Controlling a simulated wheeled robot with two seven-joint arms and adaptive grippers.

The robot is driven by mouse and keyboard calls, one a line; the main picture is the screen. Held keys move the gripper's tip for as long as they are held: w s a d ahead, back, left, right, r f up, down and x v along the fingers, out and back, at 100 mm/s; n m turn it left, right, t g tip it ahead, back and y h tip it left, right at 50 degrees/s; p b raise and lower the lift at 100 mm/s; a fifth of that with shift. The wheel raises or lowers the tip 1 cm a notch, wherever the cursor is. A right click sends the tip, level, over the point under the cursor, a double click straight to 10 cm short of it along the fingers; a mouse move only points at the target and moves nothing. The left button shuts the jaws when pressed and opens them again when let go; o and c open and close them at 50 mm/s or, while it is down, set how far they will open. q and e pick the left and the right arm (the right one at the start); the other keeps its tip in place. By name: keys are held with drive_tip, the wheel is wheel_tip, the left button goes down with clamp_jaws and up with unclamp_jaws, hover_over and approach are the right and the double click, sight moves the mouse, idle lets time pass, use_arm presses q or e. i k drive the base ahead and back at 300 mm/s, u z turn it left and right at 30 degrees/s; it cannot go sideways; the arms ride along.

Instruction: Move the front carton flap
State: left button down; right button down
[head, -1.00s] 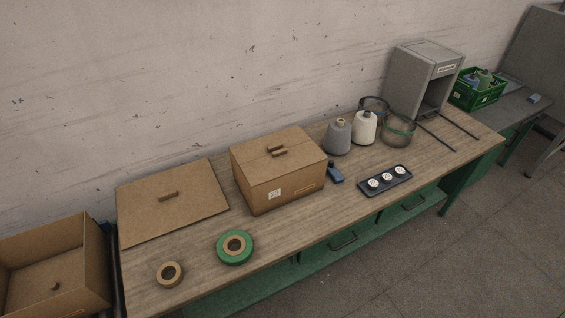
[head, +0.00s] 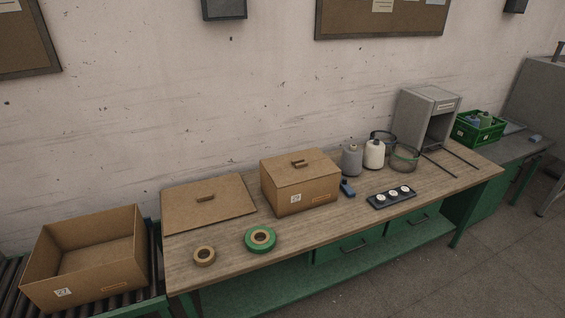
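A closed carton (head: 308,203) stands on the wooden workbench in the head view, with a small handle on its top and a white label on its front. A loose flat cardboard panel (head: 230,213) with a handle lies on the bench left of it. An open, empty-looking carton (head: 90,287) with a label on its front sits on a roller conveyor at the left. I cannot tell which piece is the front carton flap. Neither of my grippers is in view.
A green tape roll (head: 250,243) and a brown tape roll (head: 204,262) lie near the bench's (head: 350,229) front left. Cones (head: 374,160), a black tray (head: 378,204), wire baskets and a grey cabinet (head: 411,121) stand to the right. A green crate (head: 462,135) is farther right.

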sight(304, 171)
drive_tip(key=u, duration=0.55)
drive_tip(key=i, duration=1.25)
drive_tip(key=z, duration=0.3)
